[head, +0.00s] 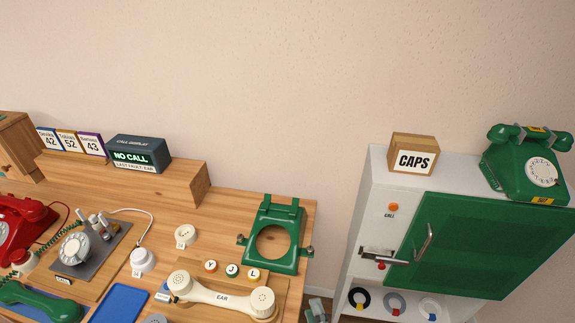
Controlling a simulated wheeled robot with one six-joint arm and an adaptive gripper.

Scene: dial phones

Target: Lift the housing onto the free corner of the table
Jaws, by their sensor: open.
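The housing (291,240), a green shell with a large round opening, is at the right end of the wooden table (225,208), near its back right corner. Wood shows through the opening. A small metal fitting sits at each side of the housing; I cannot tell whether they fasten it down. The housing's front edge is close behind a row of round lettered caps (232,270). My gripper is not in view.
A cream handset (222,299) lies in front of the caps. A small white round part (185,235) lies left of the housing. A wooden shelf with a call display (140,152) stands behind. Right, across a gap, stands a cabinet with a green door (480,245).

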